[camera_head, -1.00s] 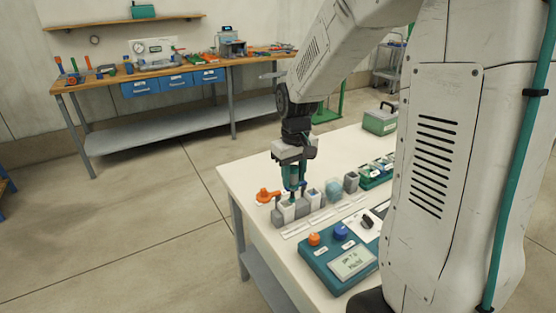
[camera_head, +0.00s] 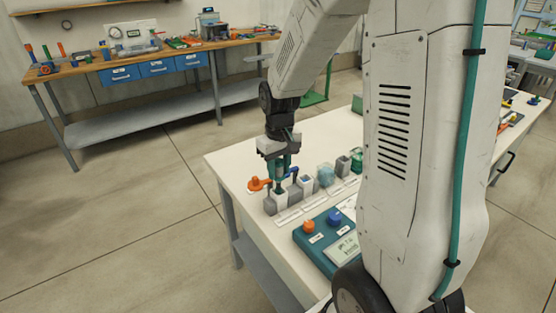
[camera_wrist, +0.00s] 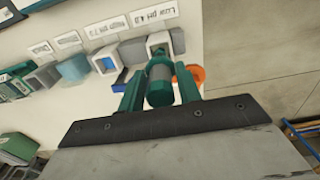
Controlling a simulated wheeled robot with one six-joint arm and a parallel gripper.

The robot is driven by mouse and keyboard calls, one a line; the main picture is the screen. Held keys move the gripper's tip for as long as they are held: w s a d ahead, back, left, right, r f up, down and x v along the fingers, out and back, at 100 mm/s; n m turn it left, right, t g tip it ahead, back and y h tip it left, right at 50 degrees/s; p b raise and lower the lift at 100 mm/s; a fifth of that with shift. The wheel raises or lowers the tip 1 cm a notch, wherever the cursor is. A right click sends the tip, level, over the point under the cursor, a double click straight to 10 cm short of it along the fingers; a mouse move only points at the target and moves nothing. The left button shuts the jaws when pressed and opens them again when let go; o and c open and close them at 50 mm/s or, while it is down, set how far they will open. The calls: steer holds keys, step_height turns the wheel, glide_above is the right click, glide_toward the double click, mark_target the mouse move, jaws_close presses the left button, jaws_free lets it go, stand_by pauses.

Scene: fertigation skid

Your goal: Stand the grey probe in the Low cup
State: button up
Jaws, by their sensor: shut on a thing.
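My gripper (camera_wrist: 158,88) is shut on the grey probe (camera_wrist: 160,74), which has a teal upper body and a grey band. The probe points down at the white Low cup (camera_wrist: 152,40), which stands by the label "Low pH 4.0" (camera_wrist: 155,14). The probe's lower end overlaps the cup's mouth in the wrist view; how deep it reaches I cannot tell. In the head view my gripper (camera_head: 279,168) is right above the near end of the cup row, where the Low cup (camera_head: 281,200) stands.
Other cups (camera_wrist: 104,62) continue along the row, with labels beside them. An orange part (camera_head: 259,184) lies just left of the cups. A teal meter box (camera_head: 325,240) stands in front. The table edge is close on the left.

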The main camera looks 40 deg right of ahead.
mark_target(279, 179)
steer(key=shift+f, duration=2.25)
steer(key=o, duration=1.2)
steer(key=shift+r, duration=0.1)
steer(key=shift+r, duration=3.4)
